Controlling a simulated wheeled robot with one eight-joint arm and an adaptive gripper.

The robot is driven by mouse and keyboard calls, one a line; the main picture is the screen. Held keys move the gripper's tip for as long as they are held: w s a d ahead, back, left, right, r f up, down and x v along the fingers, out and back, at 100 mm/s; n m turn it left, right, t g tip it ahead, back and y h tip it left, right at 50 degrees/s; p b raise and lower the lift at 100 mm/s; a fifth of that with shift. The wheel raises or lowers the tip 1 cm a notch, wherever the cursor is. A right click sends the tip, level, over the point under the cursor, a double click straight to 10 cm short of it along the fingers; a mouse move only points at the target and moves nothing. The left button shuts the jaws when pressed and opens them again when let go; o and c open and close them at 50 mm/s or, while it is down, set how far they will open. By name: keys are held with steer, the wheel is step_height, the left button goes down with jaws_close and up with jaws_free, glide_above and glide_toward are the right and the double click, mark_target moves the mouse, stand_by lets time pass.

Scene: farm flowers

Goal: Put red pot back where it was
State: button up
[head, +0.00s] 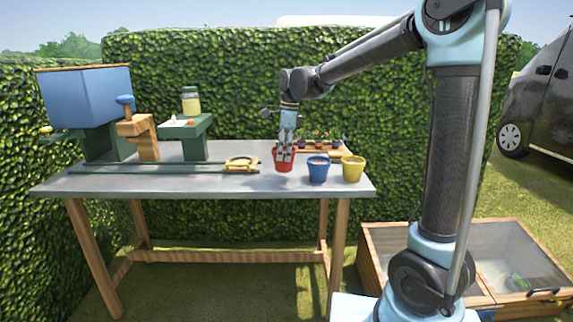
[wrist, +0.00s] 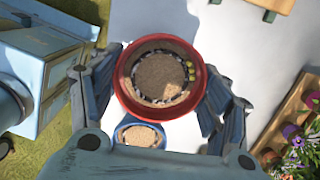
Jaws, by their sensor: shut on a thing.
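The red pot (head: 284,163) is in my gripper (head: 285,150) near the middle right of the table. In the wrist view the red pot (wrist: 123,82) sits between the two fingers, its round rim facing the camera and pale brown soil inside. My gripper is shut on it. The red pot looks roughly upright and larger than the blue pot (wrist: 150,146), so it seems held above the table. The blue pot (head: 318,173) stands to its right in the head view, with the yellow pot (head: 353,172) further right. The red pot's underside is hidden in the wrist view.
A wooden tray of flowers (wrist: 292,118) lies close by, behind the pots in the head view. A green stand (head: 185,130) with a jar is further left. The front of the grey table (head: 220,185) is clear.

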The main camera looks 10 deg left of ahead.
steer(key=shift+f, duration=2)
steer(key=o, duration=1.8)
steer(key=shift+f, duration=0.1)
steer(key=r, duration=0.4)
steer(key=d+r, duration=0.1)
steer(key=r, duration=0.7)
steer(key=shift+w+d+r, duration=0.1)
steer(key=shift+w+d, duration=0.05)
steer(key=shift+d, duration=0.15)
